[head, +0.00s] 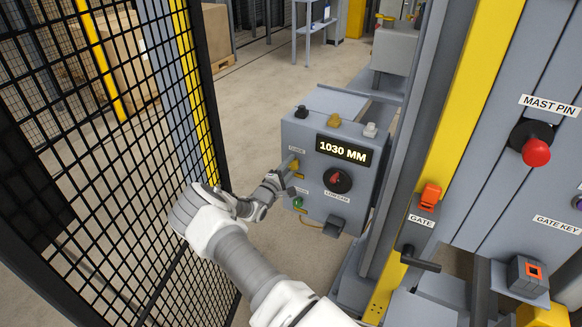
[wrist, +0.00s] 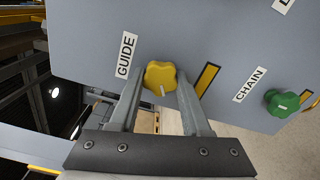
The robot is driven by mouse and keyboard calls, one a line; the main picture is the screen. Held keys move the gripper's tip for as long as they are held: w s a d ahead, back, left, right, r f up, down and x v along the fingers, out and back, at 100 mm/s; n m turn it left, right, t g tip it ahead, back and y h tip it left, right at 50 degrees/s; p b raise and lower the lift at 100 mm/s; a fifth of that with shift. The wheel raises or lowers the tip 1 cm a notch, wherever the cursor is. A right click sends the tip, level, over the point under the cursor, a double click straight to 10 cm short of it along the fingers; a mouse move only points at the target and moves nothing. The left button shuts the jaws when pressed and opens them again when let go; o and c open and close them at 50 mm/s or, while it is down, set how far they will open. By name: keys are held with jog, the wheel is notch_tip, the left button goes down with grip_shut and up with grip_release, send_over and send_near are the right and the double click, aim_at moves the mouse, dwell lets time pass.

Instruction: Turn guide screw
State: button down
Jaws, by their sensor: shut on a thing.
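The guide screw is a yellow lobed knob (wrist: 160,77) with a small white mark, beside the GUIDE label (wrist: 126,55) in the wrist view. It also shows as a small yellow patch (head: 295,166) on the left of the grey control box (head: 318,212) in the head view, partly hidden by my gripper. My gripper (wrist: 159,84) is shut on the knob, one finger on each side of it. In the head view my gripper (head: 287,179) reaches the box from the left.
A green knob (wrist: 282,102) by the CHAIN label sits close by. The box carries a red-and-black dial (head: 337,179) and a display (head: 343,151) reading 1030 MM. A black mesh fence (head: 110,180) stands left of my arm. A mast panel (head: 510,150) with a red knob stands right.

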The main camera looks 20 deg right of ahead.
jog(key=shift+m, duration=0.8)
jog(key=shift+c, duration=1.8)
grip_release()
jog(key=p+v, duration=0.1)
jog(key=v, duration=1.6)
jog(key=shift+s, duration=0.2)
jog(key=shift+a, duration=0.15)
